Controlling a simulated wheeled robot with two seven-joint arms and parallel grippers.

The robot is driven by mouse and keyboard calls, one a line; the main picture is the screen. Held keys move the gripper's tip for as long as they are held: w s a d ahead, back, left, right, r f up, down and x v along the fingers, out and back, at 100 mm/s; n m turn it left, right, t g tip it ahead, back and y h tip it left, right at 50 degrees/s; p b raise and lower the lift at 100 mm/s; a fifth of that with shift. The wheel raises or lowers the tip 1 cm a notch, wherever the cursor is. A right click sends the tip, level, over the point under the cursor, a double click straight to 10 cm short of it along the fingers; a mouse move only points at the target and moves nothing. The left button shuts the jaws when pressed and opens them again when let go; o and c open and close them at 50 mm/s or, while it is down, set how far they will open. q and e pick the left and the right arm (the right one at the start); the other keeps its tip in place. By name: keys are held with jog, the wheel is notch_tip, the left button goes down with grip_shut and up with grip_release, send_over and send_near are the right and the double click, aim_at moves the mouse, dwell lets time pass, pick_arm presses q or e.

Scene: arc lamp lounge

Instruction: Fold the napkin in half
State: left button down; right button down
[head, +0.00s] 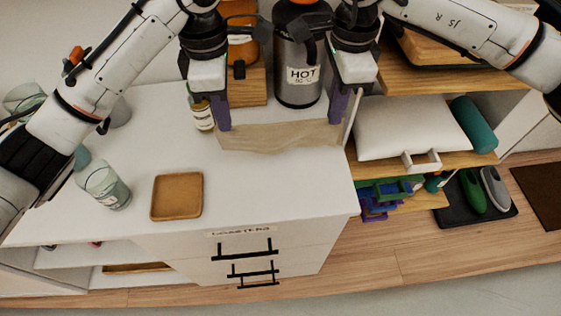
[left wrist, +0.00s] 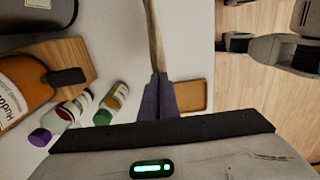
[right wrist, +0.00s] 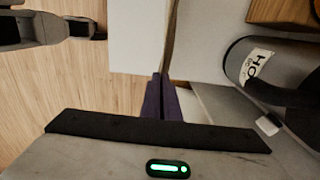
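The beige napkin (head: 280,138) is stretched between my two grippers over the back of the white cabinet top. It hangs from its upper edge, and its lower part reaches the top or close to it; contact is not clear. My left gripper (head: 223,126) is shut on the napkin's left end. My right gripper (head: 337,116) is shut on its right end, near the cabinet's right edge. The napkin shows nearly edge-on between the closed purple fingers in the left wrist view (left wrist: 155,40) and the right wrist view (right wrist: 169,45).
Small bottles (head: 202,115) are beside my left gripper. A wooden tray (head: 177,196) and a glass (head: 107,186) are at front left. The white top (head: 275,190) before the napkin is clear.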

pick_arm(q)
jog(key=shift+r, duration=0.55)
pick_arm(e)
jog(key=shift+r, duration=0.55)
